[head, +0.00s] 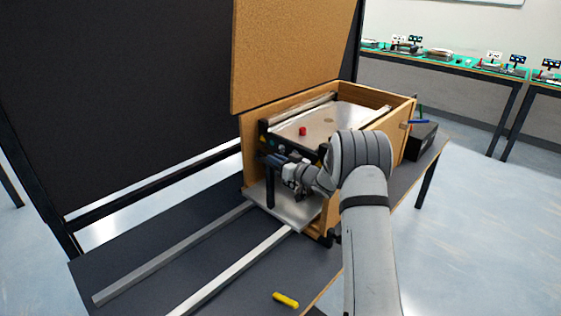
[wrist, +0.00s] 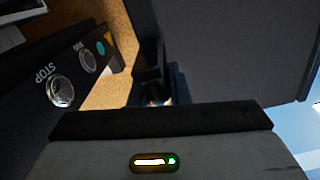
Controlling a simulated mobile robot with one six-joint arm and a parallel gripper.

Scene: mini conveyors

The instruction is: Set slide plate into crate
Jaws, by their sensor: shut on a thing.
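The slide plate (head: 290,205) is a flat grey metal sheet. It lies at the crate's open front, its rear at the crate opening and its front over two long rails. A black upright handle (head: 270,192) rises from its left side. The crate (head: 407,112) is a wooden box with its lid raised. A mini conveyor (head: 345,118) with a red piece on it stands inside. My gripper (head: 277,165) is shut on the plate's black handle at the crate front; my wrist partly hides the grip.
Two metal rails (head: 170,255) run along the dark table (head: 130,255) toward the front left. A yellow piece (head: 286,299) lies near the table's front edge. A control panel with a STOP button (wrist: 61,91) is close to my gripper. A black box (head: 422,140) stands right of the crate.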

